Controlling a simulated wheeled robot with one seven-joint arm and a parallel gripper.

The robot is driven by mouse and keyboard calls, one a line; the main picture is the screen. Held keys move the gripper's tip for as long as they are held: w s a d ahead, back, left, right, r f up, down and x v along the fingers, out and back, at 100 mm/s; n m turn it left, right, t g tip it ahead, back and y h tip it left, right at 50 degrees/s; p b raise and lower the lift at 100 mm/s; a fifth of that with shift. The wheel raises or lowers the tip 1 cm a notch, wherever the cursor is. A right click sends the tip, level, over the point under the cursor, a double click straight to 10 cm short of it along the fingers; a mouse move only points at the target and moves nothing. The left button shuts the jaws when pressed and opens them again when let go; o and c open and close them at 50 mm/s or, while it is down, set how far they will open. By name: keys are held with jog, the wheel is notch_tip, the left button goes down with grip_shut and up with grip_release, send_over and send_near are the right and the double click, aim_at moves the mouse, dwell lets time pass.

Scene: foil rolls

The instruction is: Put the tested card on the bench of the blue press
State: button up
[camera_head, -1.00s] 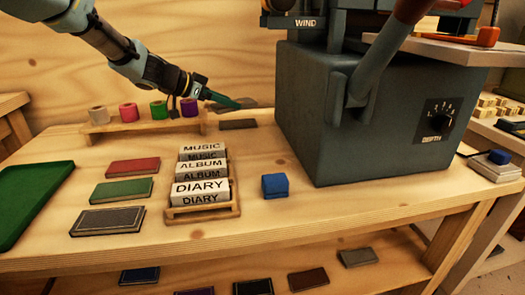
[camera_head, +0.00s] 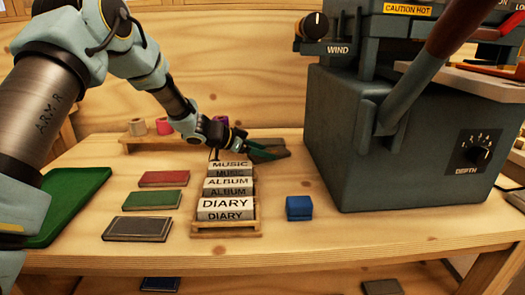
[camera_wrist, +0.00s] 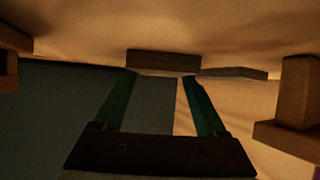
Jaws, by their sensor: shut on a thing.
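My gripper (camera_head: 270,152), with green fingers, is low over the back of the wooden bench (camera_head: 330,245), left of a large blue-grey press (camera_head: 405,130). In the wrist view its two fingers (camera_wrist: 160,76) are shut on a dark card (camera_wrist: 163,61), seen edge-on at the tips. I cannot tell whether this card touches the bench. A second flat dark piece (camera_wrist: 238,73) lies just right of it in the wrist view. In the head view the fingers partly hide the dark pieces. No marking on the held card is readable.
A rack (camera_head: 228,234) holds labelled MUSIC, ALBUM and DIARY blocks in front of my gripper. Red (camera_head: 164,178), green (camera_head: 151,200) and dark (camera_head: 137,229) books lie left of it. A blue block (camera_head: 299,208) sits to its right. Foil rolls (camera_head: 163,126) stand behind.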

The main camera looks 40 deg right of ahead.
jog(key=o, duration=1.3)
jog(key=shift+o, duration=0.2)
jog(key=b+v, duration=0.1)
jog(key=v, duration=1.1)
jog(key=shift+b, duration=0.35)
jog(key=shift+f, duration=0.1)
